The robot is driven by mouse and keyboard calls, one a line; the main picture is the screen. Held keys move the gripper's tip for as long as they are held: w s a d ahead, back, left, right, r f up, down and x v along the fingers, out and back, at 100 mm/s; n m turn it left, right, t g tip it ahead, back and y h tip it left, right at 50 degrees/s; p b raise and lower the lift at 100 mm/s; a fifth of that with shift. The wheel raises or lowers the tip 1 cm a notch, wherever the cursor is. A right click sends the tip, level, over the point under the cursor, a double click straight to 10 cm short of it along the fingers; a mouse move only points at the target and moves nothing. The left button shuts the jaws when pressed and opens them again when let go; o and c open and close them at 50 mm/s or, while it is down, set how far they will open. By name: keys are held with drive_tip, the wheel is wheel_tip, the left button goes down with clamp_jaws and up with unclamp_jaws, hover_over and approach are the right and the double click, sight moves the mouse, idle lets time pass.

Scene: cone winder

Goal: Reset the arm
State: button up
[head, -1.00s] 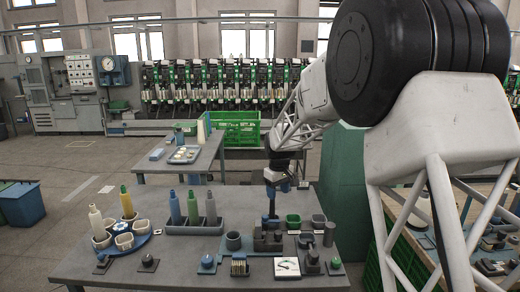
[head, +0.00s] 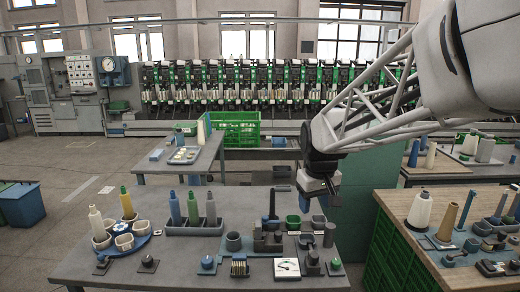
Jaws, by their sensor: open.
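My arm reaches in from the upper right in the head view. My gripper (head: 311,196) points down above the back right part of the grey table (head: 190,272). It looks empty and apart from the small parts below it. A green cup (head: 293,222) and a dark block fixture (head: 268,241) stand near and below it. The fingers are small and dark at this distance.
A blue round tray (head: 137,243) with cups and bobbins is at the table's left. A grey rack (head: 195,228) holds 3 bobbins. A wooden bench (head: 400,201) with cones stands at right.

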drive_tip(key=s+d+f+m, duration=0.1)
drive_tip(key=s+d+m, duration=0.1)
drive_tip(key=s, duration=1.2)
drive_tip(key=s+d+f+m+t, duration=0.1)
drive_tip(key=s+d+f+m, duration=0.1)
drive_tip(key=s, duration=1.2)
drive_tip(key=shift+d+f, duration=0.15)
